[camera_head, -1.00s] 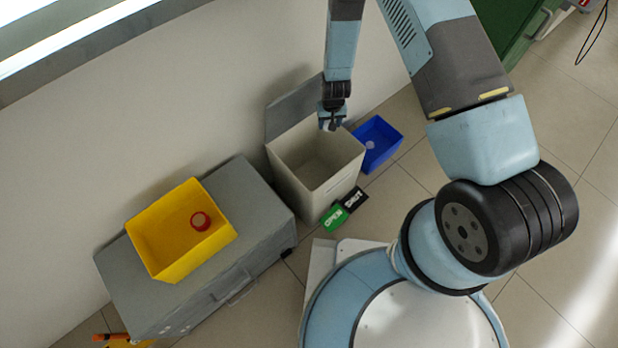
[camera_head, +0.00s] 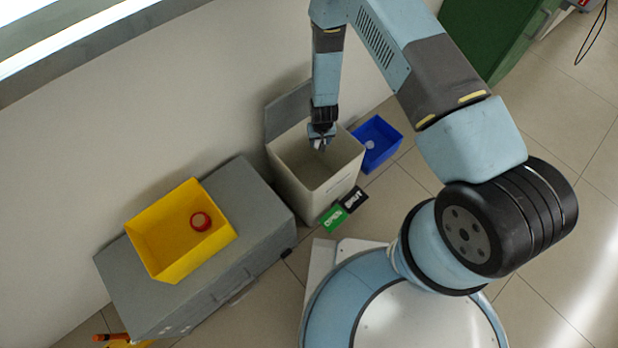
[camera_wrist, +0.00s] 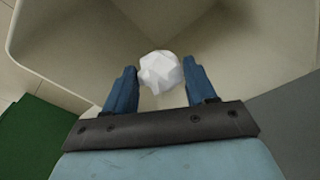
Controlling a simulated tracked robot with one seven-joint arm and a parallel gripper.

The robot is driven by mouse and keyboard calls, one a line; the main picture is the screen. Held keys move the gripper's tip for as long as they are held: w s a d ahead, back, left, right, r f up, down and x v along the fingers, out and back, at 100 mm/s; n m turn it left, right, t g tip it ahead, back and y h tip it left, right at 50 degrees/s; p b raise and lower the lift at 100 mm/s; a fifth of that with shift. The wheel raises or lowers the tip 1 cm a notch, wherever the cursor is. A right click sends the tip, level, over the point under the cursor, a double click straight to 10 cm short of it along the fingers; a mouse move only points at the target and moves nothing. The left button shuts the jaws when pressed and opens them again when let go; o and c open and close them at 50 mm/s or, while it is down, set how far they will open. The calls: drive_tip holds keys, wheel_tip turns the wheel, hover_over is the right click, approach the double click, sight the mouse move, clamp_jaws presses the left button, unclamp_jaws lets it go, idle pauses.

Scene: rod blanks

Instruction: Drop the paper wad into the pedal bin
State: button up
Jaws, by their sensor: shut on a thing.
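The white paper wad (camera_wrist: 160,72) is between the fingertips of my gripper (camera_wrist: 160,80) in the wrist view, and the jaws are shut on it. In the head view my gripper (camera_head: 320,142) points down over the mouth of the pedal bin, and the wad shows only as a small pale spot. The pedal bin (camera_head: 335,188) is a beige, square-mouthed bin with its grey lid (camera_head: 287,107) raised against the wall. In the wrist view the wad is over the inside of the bin (camera_wrist: 75,35), whose floor shows no objects.
A blue box (camera_head: 385,150) with a pale item stands right of the bin. Green and black signs (camera_head: 334,218) lie in front. A grey cabinet (camera_head: 265,205) at left bears a yellow box (camera_head: 160,225) holding a red ring-shaped item (camera_head: 201,221). A green cabinet (camera_head: 485,35) stands at the back right.

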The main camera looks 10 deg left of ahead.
drive_tip(key=shift+f, duration=0.2)
drive_tip(key=o, duration=1.1)
drive_tip(key=r, duration=0.4)
drive_tip(key=s+r, duration=0.1)
drive_tip(key=r, duration=0.8)
drive_tip(key=shift+s+d+r, duration=0.25)
drive_tip(key=shift+d+r, duration=0.05)
